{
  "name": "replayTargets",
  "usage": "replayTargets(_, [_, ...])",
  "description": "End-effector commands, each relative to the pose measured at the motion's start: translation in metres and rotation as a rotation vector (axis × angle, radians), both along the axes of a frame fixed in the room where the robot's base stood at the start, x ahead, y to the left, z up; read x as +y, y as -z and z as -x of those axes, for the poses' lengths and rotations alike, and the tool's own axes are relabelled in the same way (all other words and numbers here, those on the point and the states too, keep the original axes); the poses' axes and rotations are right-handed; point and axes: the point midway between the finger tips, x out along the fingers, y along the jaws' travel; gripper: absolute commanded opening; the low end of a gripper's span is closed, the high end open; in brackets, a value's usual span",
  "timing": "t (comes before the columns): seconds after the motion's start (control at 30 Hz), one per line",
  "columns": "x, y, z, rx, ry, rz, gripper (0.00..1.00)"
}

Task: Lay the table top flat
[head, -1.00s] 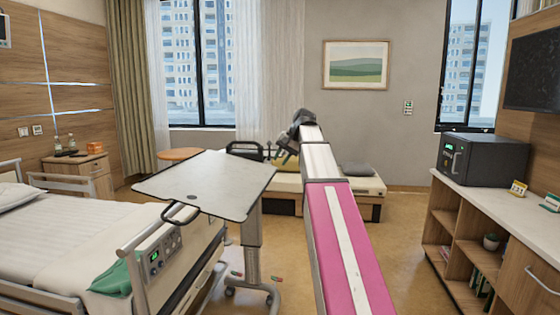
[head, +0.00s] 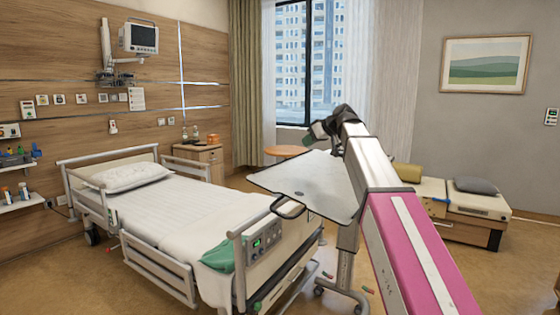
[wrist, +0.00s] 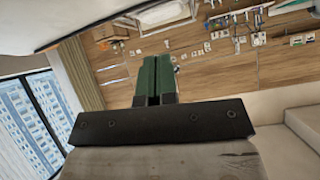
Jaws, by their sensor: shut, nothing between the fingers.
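The overbed table's pale grey top (head: 310,183) stands at the foot of the bed and looks tilted, its face sloping toward me. A dark loop handle (head: 288,208) sticks out at its near edge. Its column (head: 346,262) stands under the right part. My gripper (head: 310,139) shows near the top's far edge, apparently above or beyond it; contact cannot be told. My arm hides the top's right side. In the wrist view my green fingers (wrist: 154,80) are together with nothing between them. A pale surface at that view's upper left is unclear.
The bed (head: 165,210) with its raised side rail is left of the table, and its control panel (head: 264,244) is close to the handle. A round wooden table (head: 287,151) is behind. A low couch (head: 470,203) stands at the right.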

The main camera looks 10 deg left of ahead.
Motion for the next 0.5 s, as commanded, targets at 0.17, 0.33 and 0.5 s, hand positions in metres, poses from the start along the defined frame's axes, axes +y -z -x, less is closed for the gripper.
replayTargets(0.17, [0.031,-0.008,0.003,-0.109,-0.08,0.0,0.0])
replayTargets(0.33, [0.042,-0.003,0.0,-0.122,-0.089,0.001,0.0])
replayTargets(0.5, [0.063,0.012,-0.01,-0.119,-0.09,0.001,0.0])
